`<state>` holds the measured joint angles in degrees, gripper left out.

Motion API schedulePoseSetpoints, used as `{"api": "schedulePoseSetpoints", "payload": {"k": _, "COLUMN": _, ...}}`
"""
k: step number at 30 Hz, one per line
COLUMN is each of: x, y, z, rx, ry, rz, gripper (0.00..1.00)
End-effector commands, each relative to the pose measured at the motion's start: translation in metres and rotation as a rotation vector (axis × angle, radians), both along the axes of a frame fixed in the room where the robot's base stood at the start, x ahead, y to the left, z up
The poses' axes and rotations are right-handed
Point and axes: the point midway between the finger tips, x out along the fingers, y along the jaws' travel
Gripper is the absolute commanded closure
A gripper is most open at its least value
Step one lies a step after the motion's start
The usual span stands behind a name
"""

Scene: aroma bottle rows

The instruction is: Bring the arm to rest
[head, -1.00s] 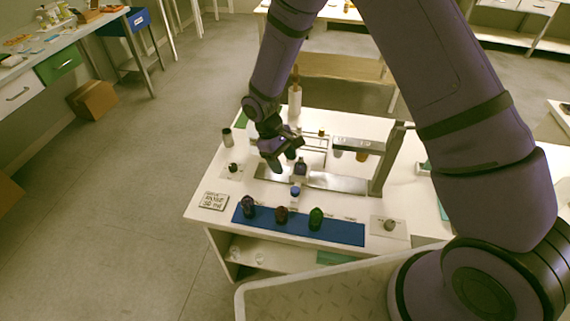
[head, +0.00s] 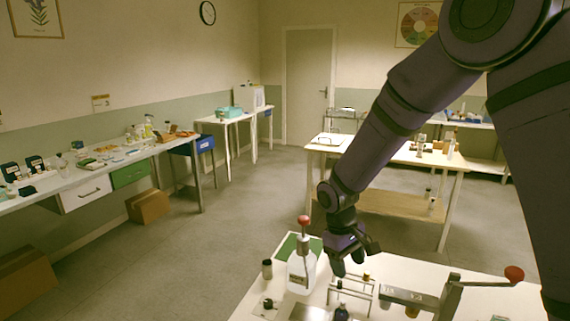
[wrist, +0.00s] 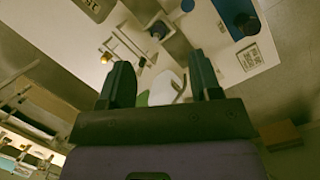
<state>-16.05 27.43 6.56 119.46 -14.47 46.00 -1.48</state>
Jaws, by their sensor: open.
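My gripper (head: 350,261) hangs at the end of my arm over the near white table (head: 395,268). In the wrist view its two dark fingers (wrist: 160,75) are spread apart with nothing held between them. In the head view it is just right of a white bottle with a red-topped stem (head: 300,274) and above a small metal rack (head: 350,291). Whether they touch cannot be told, but the gripper looks raised clear of the table top. A dark bottle (head: 341,312) stands below it, cut by the frame's lower edge.
A metal press with a red-knobbed lever (head: 450,292) stands right of my gripper. A small dark jar (head: 267,269) is left of the white bottle. A wooden-shelved table (head: 400,205) stands behind. Open floor (head: 215,240) lies to the left.

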Motion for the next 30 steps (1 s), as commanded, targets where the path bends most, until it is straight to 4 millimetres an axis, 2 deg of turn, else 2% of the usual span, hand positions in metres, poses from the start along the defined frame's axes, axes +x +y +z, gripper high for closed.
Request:
{"api": "schedulePoseSetpoints", "payload": {"k": 1, "x": -0.002, "y": -0.007, "z": 0.017, "rx": 0.006, "ry": -0.025, "rz": -0.020, "gripper": 0.42}}
{"api": "schedulePoseSetpoints", "payload": {"k": 3, "x": -0.006, "y": -0.015, "z": 0.036, "rx": 0.015, "ry": -0.050, "rz": -0.045, "gripper": 0.42}}
{"api": "schedulePoseSetpoints", "payload": {"k": 15, "x": -0.044, "y": -0.062, "z": 0.133, "rx": 0.066, "ry": -0.198, "rz": -0.184, "gripper": 0.42}}
{"api": "schedulePoseSetpoints", "payload": {"k": 21, "x": -0.072, "y": -0.083, "z": 0.172, "rx": 0.096, "ry": -0.272, "rz": -0.253, "gripper": 0.42}}
{"api": "schedulePoseSetpoints", "payload": {"k": 30, "x": -0.122, "y": -0.112, "z": 0.218, "rx": 0.146, "ry": -0.382, "rz": -0.355, "gripper": 0.42}}
